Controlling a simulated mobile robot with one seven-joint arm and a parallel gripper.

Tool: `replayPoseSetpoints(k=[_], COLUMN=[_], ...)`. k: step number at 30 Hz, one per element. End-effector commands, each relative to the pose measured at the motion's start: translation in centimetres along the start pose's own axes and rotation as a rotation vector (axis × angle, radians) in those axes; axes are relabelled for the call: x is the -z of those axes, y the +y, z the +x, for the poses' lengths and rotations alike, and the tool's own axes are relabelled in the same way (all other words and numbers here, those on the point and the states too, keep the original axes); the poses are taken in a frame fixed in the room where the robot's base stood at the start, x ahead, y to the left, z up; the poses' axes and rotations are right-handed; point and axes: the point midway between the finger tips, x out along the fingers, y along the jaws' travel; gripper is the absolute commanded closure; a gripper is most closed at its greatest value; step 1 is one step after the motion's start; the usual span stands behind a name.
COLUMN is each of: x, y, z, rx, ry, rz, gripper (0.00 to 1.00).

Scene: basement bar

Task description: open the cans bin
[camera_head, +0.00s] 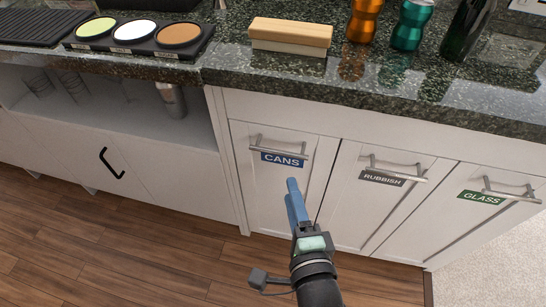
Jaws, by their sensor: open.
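The cans bin (262,190) is a white cabinet front below the counter. It has a blue label reading CANS (283,160) and a metal bar handle (278,144) near its top. Its front sits flush with the fronts beside it, so it is closed. My gripper (292,190) has blue fingers and is open. It points up the picture toward the cans front, with its fingertips below the label and handle. I see nothing between the fingers. My gripper covers part of the front's lower right.
The rubbish bin front (372,205) and glass bin front (445,225) are to the right, each with a handle. The granite counter (330,85) overhangs above, holding a wooden-topped block (290,35) and bottles. A black handle (110,163) is on the left cabinet. Wood floor is clear.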

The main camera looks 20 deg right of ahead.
Motion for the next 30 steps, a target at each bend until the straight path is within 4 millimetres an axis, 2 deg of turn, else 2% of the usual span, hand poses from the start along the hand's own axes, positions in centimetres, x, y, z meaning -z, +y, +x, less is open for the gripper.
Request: replayPoseSetpoints(k=[5, 21, 25, 30], x=[0.1, 0.0, 0.0, 0.0], y=[-0.1, -0.1, -0.1, -0.1], z=[1.5, 10.7, 12.1, 12.8], rx=[0.003, 0.003, 0.002, 0.001], ry=[0.001, 0.000, 0.000, 0.001], rz=[0.003, -0.002, 0.000, -0.002], gripper=[0.55, 0.55, 0.55, 0.55])
